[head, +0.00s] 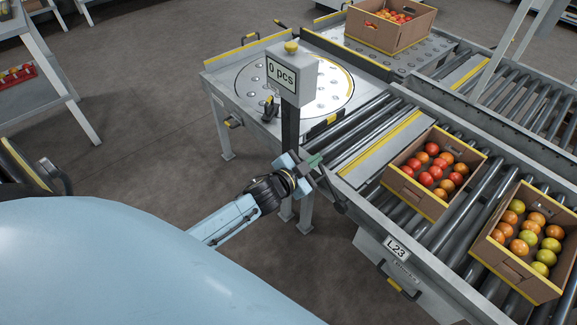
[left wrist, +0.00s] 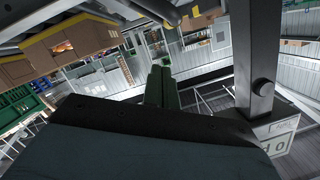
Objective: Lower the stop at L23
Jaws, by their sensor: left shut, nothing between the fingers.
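The L23 sign (head: 397,249) is on the near side of the roller conveyor (head: 455,275). A grey plate with a yellow stripe (head: 378,145) lies across the rollers just ahead of the crate of red tomatoes; I cannot tell whether it is raised or lowered. A dark lever-like bar (head: 333,194) slants at the conveyor's near edge, just beside my left gripper (head: 315,161). That gripper is shut and empty, its green fingertips by the conveyor's corner; contact with the bar cannot be made out. Its shut fingers also show in the left wrist view (left wrist: 161,87). My right gripper is not in view.
A post with a "0 pcs" display (head: 291,74) stands close behind the left gripper. A crate of red tomatoes (head: 409,192) and a crate of mixed tomatoes (head: 512,270) sit on the rollers. Another crate (head: 389,37) is on the far table.

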